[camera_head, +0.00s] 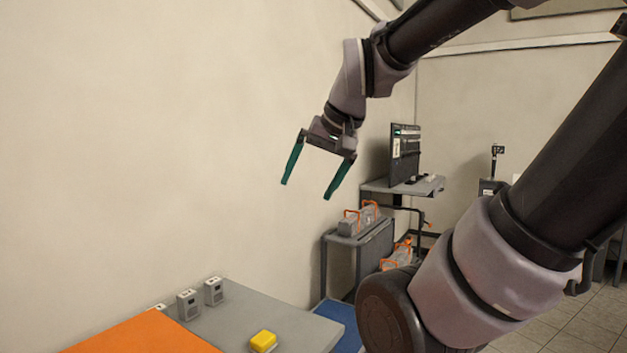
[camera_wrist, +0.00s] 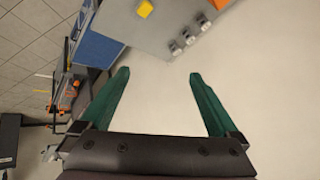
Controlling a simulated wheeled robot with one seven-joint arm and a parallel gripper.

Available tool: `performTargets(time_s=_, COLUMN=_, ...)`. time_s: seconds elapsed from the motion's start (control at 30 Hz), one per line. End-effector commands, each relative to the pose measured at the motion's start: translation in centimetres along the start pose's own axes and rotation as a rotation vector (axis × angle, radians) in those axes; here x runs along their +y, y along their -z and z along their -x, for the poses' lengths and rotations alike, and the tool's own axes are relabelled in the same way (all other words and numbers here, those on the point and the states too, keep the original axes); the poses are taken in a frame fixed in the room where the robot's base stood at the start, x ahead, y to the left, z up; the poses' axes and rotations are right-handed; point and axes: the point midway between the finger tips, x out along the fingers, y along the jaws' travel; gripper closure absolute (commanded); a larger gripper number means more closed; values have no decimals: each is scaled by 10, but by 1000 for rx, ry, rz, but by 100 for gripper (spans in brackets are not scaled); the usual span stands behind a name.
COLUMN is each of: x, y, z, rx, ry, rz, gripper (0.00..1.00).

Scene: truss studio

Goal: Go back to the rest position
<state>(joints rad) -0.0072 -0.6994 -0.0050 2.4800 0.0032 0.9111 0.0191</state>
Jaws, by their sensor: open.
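My gripper (camera_head: 309,190) is open and empty, held in the air in front of the pale wall. It is well above and behind the grey table (camera_head: 225,322) in the head view. Its two green fingers point down and are spread apart. In the wrist view the open fingers (camera_wrist: 160,76) show with nothing between them but the wall. My arm reaches in from the upper right.
Behind stand a grey cart (camera_head: 357,248) with orange-handled cases and a desk (camera_head: 402,187) with a dark panel. The air around my gripper is clear.

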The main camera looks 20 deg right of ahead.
Motion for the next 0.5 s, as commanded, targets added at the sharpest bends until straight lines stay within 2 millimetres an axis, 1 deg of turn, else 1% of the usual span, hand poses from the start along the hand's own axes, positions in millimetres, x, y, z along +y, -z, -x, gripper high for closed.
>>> performTargets(time_s=0.03, x=1, y=-3, z=5, rx=14, ry=3, rz=10, gripper=4)
performTargets(time_s=0.13, x=3, y=-7, z=9, rx=24, ry=4, rz=22, gripper=4)
performTargets(time_s=0.5, x=3, y=-8, z=9, rx=26, ry=4, rz=24, gripper=4)
